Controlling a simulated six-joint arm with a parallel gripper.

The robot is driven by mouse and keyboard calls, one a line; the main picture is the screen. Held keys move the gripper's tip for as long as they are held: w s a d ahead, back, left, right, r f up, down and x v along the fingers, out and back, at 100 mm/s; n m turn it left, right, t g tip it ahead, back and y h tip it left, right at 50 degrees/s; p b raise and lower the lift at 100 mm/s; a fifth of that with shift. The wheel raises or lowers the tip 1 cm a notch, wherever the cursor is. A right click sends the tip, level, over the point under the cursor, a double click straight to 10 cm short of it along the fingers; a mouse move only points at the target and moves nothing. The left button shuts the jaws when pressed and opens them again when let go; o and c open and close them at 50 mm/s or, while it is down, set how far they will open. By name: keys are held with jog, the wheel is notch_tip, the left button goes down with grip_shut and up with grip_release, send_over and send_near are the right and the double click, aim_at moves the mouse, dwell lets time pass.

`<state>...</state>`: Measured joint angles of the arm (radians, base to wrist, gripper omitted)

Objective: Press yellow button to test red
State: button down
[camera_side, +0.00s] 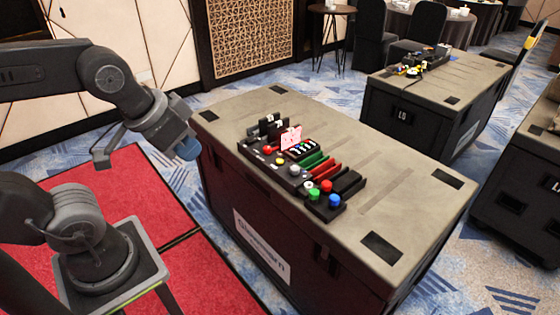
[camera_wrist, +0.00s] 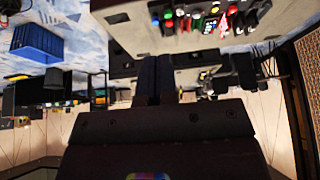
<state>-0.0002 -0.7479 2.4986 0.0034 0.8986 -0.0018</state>
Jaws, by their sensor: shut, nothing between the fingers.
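A black control panel (camera_side: 262,162) lies on top of a large case, with a small yellow button (camera_side: 280,161) near its left part. A red button (camera_side: 267,150) sits just left of the yellow one, and another red button (camera_side: 326,186) is at the right end among green, white and blue ones. My gripper (camera_side: 187,149) hangs left of the case, apart from the panel, with blue fingertips. In the wrist view, my gripper's fingers (camera_wrist: 156,62) lie together and empty, and the panel (camera_wrist: 205,20) shows upside down at the top.
The case (camera_side: 410,215) has a mostly clear top right of the panel. A pink sign (camera_side: 291,138) stands on the panel. A second case (camera_side: 450,85) with equipment stands behind, and another is at the right edge. Red mats (camera_side: 130,205) cover the floor beside my base.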

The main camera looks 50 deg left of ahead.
jog(key=w+a+t+y, duration=0.1)
jog(key=w+a+y, duration=0.1)
jog(key=w+a, duration=0.3)
jog(key=w+a+t+y, duration=0.1)
jog(key=w+a+y, duration=0.15)
jog(key=w, duration=0.55)
jog(key=m+t+h, duration=0.2)
jog(key=m+h, duration=0.2)
jog(key=m, duration=0.4)
send_over(280, 161)
notch_tip(280, 161, down, 22)
jog(key=shift+d+r+y, duration=0.15)
jog(key=shift+y, duration=0.1)
jog(key=shift+f, duration=4.4)
jog(key=shift+f, duration=0.15)
jog(key=shift+f, duration=0.25)
